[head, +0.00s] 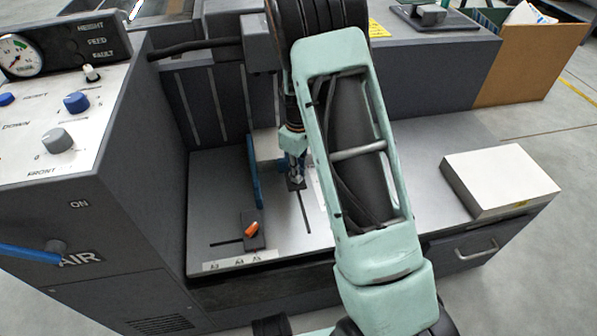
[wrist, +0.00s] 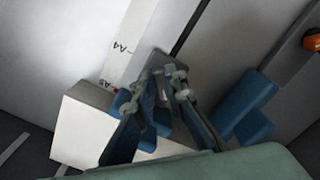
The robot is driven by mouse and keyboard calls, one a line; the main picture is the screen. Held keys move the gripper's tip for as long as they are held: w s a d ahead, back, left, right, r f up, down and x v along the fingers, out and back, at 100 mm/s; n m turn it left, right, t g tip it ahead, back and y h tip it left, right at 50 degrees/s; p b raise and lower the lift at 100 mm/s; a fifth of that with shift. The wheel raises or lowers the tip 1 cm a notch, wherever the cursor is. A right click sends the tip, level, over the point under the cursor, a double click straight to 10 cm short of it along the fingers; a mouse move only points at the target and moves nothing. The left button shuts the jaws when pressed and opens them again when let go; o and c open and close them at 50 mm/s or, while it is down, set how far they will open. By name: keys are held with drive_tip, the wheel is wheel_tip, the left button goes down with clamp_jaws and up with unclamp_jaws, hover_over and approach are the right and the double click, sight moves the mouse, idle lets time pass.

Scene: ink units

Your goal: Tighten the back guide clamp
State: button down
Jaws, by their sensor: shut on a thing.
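The back guide clamp shows as a grey block (head: 296,184) at the end of a slot in the steel feed table (head: 225,180), and in the wrist view (wrist: 160,62). My gripper (head: 296,168) points down over this clamp. In the wrist view its two fingers (wrist: 160,92) are closed in around the clamp's top. The clamp's lever or knob is hidden between the fingertips, so its angle cannot be told. A second clamp with an orange lever (head: 251,229) sits nearer the front of the table; its lever also shows in the wrist view (wrist: 312,40).
A blue guide (head: 254,172) stands left of my gripper, close to a white block (head: 266,146). A control panel (head: 60,120) rises at the left. A white ream-like block (head: 500,180) lies on the right. The table's front left is mostly clear.

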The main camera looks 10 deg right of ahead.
drive_tip(key=m+p, duration=0.1)
drive_tip(key=m, duration=0.1)
drive_tip(key=m+p, duration=0.2)
drive_tip(key=m, duration=0.1)
drive_tip(key=shift+s+a+r+m, duration=0.1)
drive_tip(key=shift+a+r+m, duration=0.1)
drive_tip(key=shift+m, duration=0.1)
drive_tip(key=m+p, duration=0.2)
drive_tip(key=m, duration=0.3)
drive_tip(key=shift+a, duration=0.2)
drive_tip(key=m+p, duration=0.1)
drive_tip(key=m, duration=0.2)
drive_tip(key=shift+a+m+p, duration=0.15)
drive_tip(key=shift+m+p, duration=0.2)
drive_tip(key=shift+m, duration=0.05)
drive_tip(key=shift+a+f+m+p, duration=0.1)
drive_tip(key=shift+m+p, duration=0.4)
drive_tip(key=shift+m, duration=1.1)
drive_tip(key=c, duration=2)
unclamp_jaws()
drive_tip(key=shift+o, duration=0.2)
